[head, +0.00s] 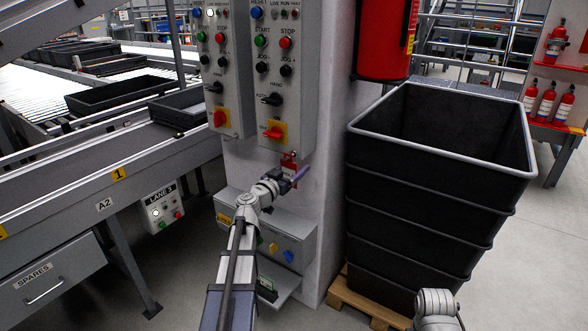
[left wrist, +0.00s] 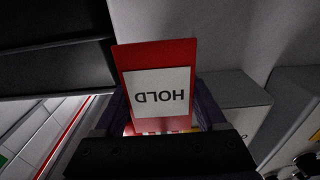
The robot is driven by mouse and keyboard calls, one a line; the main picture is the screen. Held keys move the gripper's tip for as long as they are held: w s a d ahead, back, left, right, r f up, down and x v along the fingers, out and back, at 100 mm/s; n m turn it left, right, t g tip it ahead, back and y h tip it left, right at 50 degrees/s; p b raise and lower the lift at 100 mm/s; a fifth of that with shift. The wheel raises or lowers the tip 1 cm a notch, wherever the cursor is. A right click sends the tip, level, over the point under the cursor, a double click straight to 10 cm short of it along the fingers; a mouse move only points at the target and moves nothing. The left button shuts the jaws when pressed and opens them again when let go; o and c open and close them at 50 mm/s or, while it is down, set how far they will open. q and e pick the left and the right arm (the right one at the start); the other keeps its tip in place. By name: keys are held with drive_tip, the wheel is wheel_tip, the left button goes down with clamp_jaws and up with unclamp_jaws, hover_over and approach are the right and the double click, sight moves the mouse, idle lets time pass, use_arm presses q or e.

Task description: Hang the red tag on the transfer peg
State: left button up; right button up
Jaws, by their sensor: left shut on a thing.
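The red tag (head: 289,160) is a small red plate in front of the pillar, just below the right control panel. In the left wrist view the tag (left wrist: 152,56) shows a white label reading HOLD upside down. My left gripper (head: 298,175) is shut on the tag, with a purple finger on each side of it. Several coloured markers, green, yellow and blue, show on a low grey box (head: 300,238) below the gripper, partly behind my arm. I cannot make out which part is the transfer peg. My right gripper is out of view.
Two control panels (head: 284,15) with knobs and switches hang on the pillar (head: 325,130) above the gripper. Stacked black bins (head: 440,170) stand on a pallet at right, below a red extinguisher (head: 385,40). A conveyor (head: 130,140) runs along the left.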

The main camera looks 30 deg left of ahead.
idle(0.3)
use_arm(q)
drive_tip(key=o, duration=1.6)
drive_tip(key=shift+c, duration=0.2)
drive_tip(key=shift+s, duration=0.1)
drive_tip(key=s, duration=0.7)
drive_tip(key=shift+s+a+f, duration=0.15)
drive_tip(key=shift+s+a, duration=0.15)
drive_tip(key=shift+s, duration=0.05)
